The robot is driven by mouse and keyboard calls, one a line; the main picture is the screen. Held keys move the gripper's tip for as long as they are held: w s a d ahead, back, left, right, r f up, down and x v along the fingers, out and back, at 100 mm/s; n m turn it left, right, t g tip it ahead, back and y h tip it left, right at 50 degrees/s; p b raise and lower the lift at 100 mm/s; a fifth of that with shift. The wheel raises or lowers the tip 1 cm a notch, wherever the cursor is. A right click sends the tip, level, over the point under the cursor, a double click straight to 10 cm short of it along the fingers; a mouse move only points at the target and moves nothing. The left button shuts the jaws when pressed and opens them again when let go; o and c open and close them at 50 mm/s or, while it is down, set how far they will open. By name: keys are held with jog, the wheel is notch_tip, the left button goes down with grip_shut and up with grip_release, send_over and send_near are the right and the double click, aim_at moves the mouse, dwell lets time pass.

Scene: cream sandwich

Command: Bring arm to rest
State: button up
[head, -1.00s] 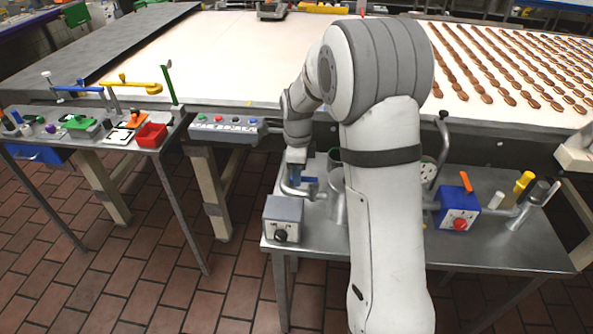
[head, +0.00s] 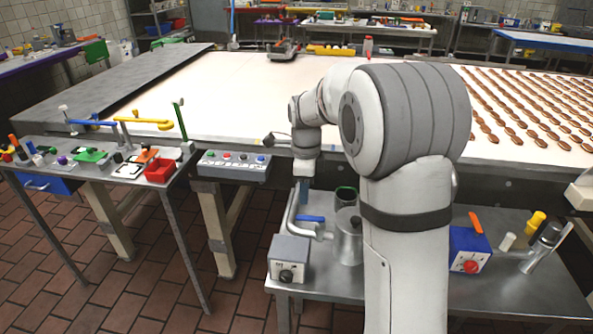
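My arm (head: 408,200) rises in the middle of the head view and bends over to the left at the elbow. Its wrist (head: 305,135) points down over the left part of a metal side table. My gripper (head: 303,193) is at the lower end, small and close in the picture to a bent metal pipe with a blue handle (head: 310,218). Its fingers are too small to tell apart, and I see nothing clearly held. I cannot tell whether it touches the pipe.
A grey box with a black knob (head: 288,259) and a metal cylinder (head: 347,238) stand on the side table (head: 330,288). A blue box with a red knob (head: 470,250) is right of my arm. A conveyor (head: 240,105) runs behind, with rows of brown biscuits (head: 540,110).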

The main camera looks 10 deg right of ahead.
jog(key=s+d+r+n+t, duration=0.1)
jog(key=s+n, duration=0.9)
jog(key=s, duration=0.3)
jog(key=s+d+r+n+t, duration=0.1)
jog(key=s+d+r+n, duration=0.1)
jog(key=s+n, duration=0.9)
jog(key=s, duration=0.3)
jog(key=shift+r+t, duration=0.3)
jog(key=shift+t, duration=0.1)
jog(key=shift+a, duration=0.1)
